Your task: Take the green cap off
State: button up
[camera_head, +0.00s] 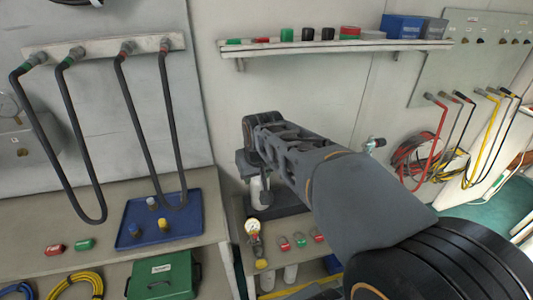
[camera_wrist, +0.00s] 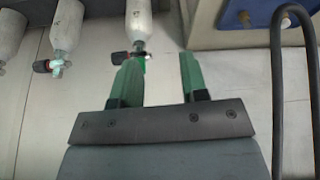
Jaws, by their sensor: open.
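In the wrist view, a small green cap (camera_wrist: 140,62) sits on the valve of a pale cylinder (camera_wrist: 138,20), the one nearest my gripper. This valve has a dark knob with a red mark to its left. My gripper (camera_wrist: 160,72) is open, with its two green-padded fingers apart and nothing visible between them. The left finger's tip is just below the cap in the picture; whether they touch I cannot tell.
Other cylinders (camera_wrist: 66,22) stand to the left in the wrist view. A black hose (camera_wrist: 277,95) hangs at its right.

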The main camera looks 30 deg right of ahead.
jog(key=w+d+r+m, duration=0.1)
jog(key=w+d, duration=0.3)
jog(key=w, duration=0.3)
jog(key=w+d+r, duration=0.1)
jog(key=w+d, duration=0.3)
jog(key=w, duration=0.3)
jog(key=shift+h, duration=0.4)
jog(key=shift+w+d+p+x, duration=0.15)
jog(key=shift+p+x, duration=0.1)
jog(key=shift+x, duration=2.15)
jog(key=shift+w+p+x, duration=0.15)
jog(key=shift+p+x, duration=0.15)
jog(key=shift+x, duration=2.05)
jog(key=shift+w+d+p+x, duration=0.15)
jog(key=shift+p+x, duration=0.1)
jog(key=shift+x, duration=2.15)
jog(key=shift+r, duration=0.2)
jog(key=shift+m, duration=0.3)
jog(key=c, duration=0.6)
jog(key=shift+o, duration=0.2)
jog(key=shift+r, duration=0.1)
